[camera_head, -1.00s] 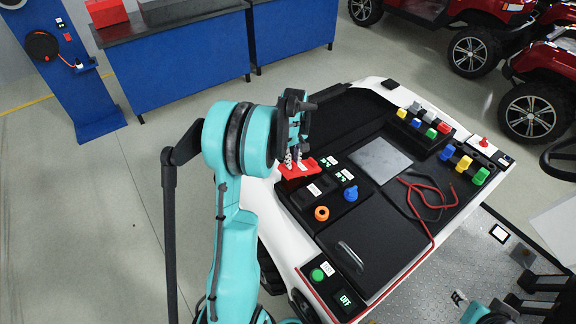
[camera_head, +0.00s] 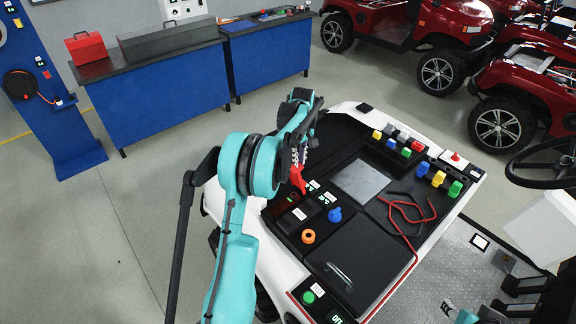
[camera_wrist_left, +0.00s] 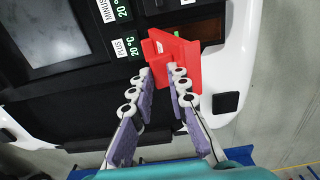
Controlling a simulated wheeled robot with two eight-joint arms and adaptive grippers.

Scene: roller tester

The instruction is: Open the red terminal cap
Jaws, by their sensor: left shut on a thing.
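The red terminal cap (camera_head: 297,180) stands tilted up at the left edge of the black console, beside the 20 °C displays. It also shows in the wrist view (camera_wrist_left: 187,62), near the PLUS label. My left gripper (camera_head: 300,160) is shut on the red cap, its two fingers on either side of part of it in the wrist view (camera_wrist_left: 160,74). A dark brownish recess (camera_wrist_left: 205,32) shows beside the raised cap. My right gripper (camera_head: 448,308) is only partly visible at the bottom edge, away from the cap, and its jaws are unclear.
An orange ring (camera_head: 308,236) and a blue knob (camera_head: 335,214) stand close to the cap on the console. Red cables (camera_head: 408,212) lie to the right. Coloured blocks (camera_head: 438,179) line the far right. A grey plate (camera_head: 362,185) lies flat between.

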